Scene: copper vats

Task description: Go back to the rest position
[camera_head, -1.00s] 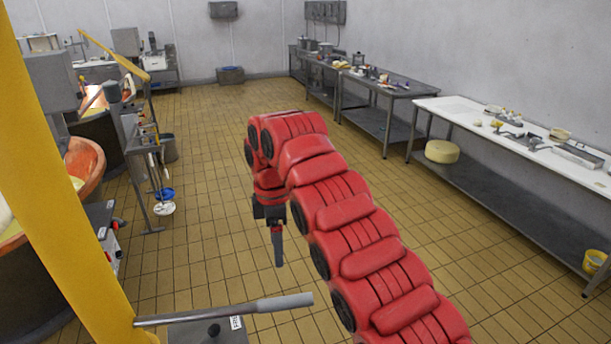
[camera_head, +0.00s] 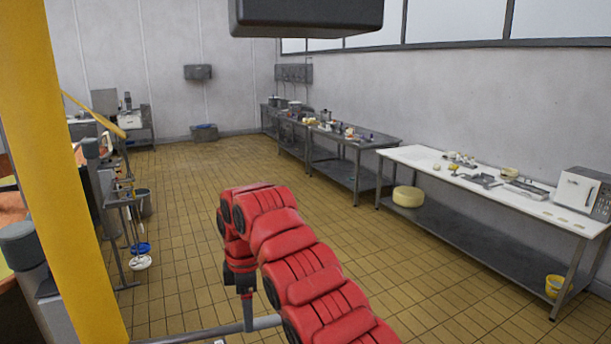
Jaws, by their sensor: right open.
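My right arm, red and segmented, rises from the bottom middle of the head view and bends downward at its far end. My right gripper (camera_head: 247,311) hangs below that bend, pointing down over the tiled floor, open and empty. Its fingers show edge-on, in front of a grey metal bar (camera_head: 200,334) at the bottom. My left arm and left gripper are not in view.
A yellow post (camera_head: 62,170) stands close on the left, with copper vats (camera_head: 12,205) partly behind it. A white-topped table (camera_head: 465,182) with tools and a grey table (camera_head: 345,138) line the right wall. The middle floor (camera_head: 190,190) is clear.

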